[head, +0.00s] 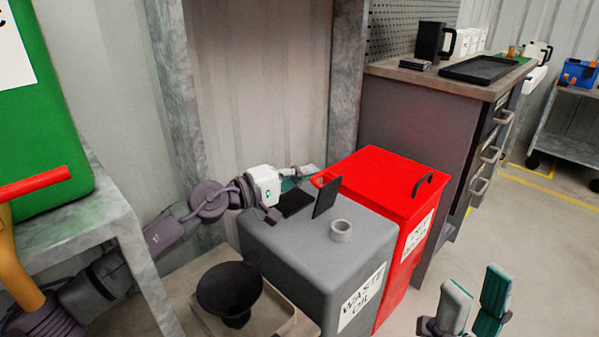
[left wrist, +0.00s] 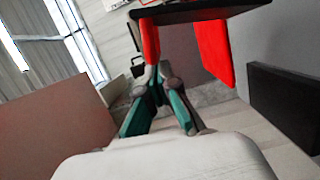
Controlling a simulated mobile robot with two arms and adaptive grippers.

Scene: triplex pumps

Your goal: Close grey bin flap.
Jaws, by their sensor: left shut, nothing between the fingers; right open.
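The grey bin (head: 352,240), labelled WASTE OIL, stands in the middle of the head view. Its dark flap (head: 326,198) stands up, open, beside the dark opening (head: 294,202) in the bin's top. My left gripper (head: 308,171) is shut and empty. It reaches across behind the opening, close to the far side of the raised flap; contact cannot be told. In the left wrist view its closed fingers (left wrist: 155,82) point toward red surfaces, and a dark panel at the right may be the flap. My right gripper (head: 472,305) is open and empty at the lower right, away from the bin.
A red bin (head: 385,180) with a black handle stands against the grey bin's right side. A grey ring (head: 341,231) sits on the grey bin's top. A black funnel (head: 230,290) in a tray is at front left.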

